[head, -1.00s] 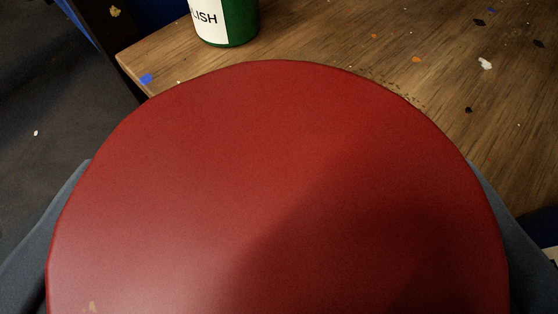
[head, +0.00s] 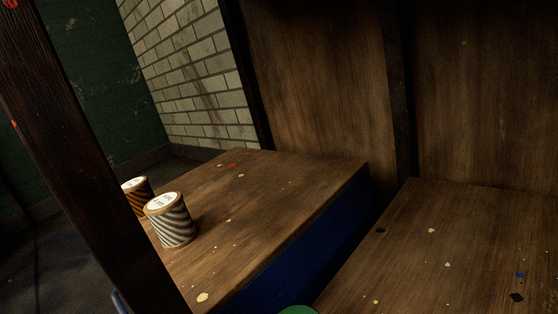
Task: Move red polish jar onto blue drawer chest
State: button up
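The blue drawer chest (head: 295,262) stands at the centre left, with a worn wooden top and a dark blue side. No drawer fronts can be made out. The red polish jar is not in view now. My gripper is not clearly in view; a small blue-grey sliver at the lower left edge is too little to identify.
Two striped spools (head: 172,220) (head: 136,190) stand on the chest's left edge; the rest of its top holds only small flecks. A dark post (head: 70,150) crosses the left. Another wooden top (head: 450,255) lies right, beyond a gap. A green lid (head: 298,310) shows at the bottom.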

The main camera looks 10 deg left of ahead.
aim_at(206, 262)
jog(key=z, duration=0.05)
jog(key=k, duration=1.2)
jog(key=u, duration=0.65)
jog(key=i, duration=1.05)
jog(key=u, duration=0.5)
jog(key=i, duration=1.1)
jog(key=z, duration=0.8)
jog(key=i, duration=0.3)
jog(key=z, duration=0.3)
